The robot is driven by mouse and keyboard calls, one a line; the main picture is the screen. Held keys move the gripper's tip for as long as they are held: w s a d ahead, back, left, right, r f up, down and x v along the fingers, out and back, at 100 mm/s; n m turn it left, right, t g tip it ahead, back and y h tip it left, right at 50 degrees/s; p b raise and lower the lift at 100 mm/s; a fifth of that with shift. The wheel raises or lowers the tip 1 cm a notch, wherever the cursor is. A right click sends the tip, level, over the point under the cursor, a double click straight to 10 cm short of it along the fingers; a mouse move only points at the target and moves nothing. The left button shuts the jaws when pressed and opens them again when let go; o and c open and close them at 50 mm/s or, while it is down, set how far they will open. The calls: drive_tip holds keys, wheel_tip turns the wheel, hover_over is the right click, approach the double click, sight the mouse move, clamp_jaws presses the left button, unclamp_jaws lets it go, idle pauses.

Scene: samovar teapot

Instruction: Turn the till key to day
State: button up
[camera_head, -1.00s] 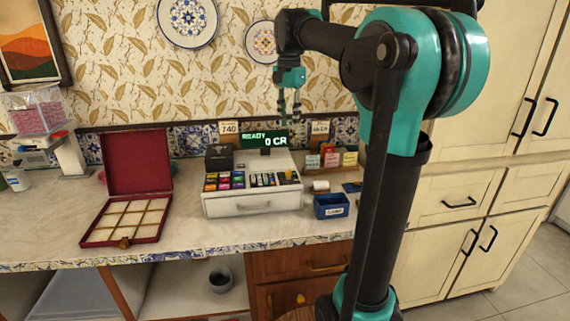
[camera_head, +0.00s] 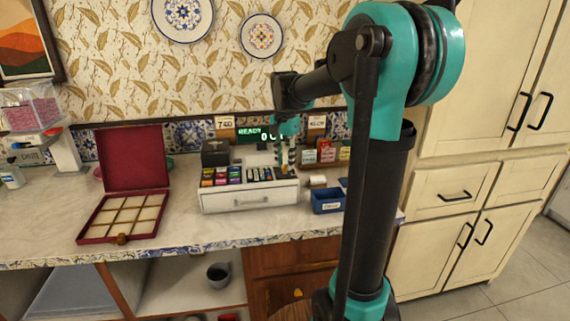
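The till (camera_head: 249,198) is a white cash register with coloured and dark keys, standing on the counter, with a green lit display (camera_head: 249,134) reading READY at its back. A small yellowish piece, perhaps the till key (camera_head: 284,170), shows at the right end of the keyboard; its setting is too small to read. My gripper (camera_head: 285,162) points down over that right end, its two fingers apart with a gap between them. The fingertips are at or just above the yellowish piece; I cannot tell whether they touch it. The gripper partly hides the display.
An open red compartment box (camera_head: 125,215) lies left of the till. A blue bin (camera_head: 327,200), a white roll (camera_head: 317,180) and coloured packets (camera_head: 327,150) stand at the right. A dark box (camera_head: 215,153) is behind the till's left side. The front counter is mostly clear.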

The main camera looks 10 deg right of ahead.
drive_tip(key=shift+f, duration=0.6)
clamp_jaws()
drive_tip(key=m, duration=0.4)
drive_tip(key=shift+m, duration=0.3)
drive_tip(key=m, duration=0.4)
drive_tip(key=shift+m, duration=0.3)
idle(0.4)
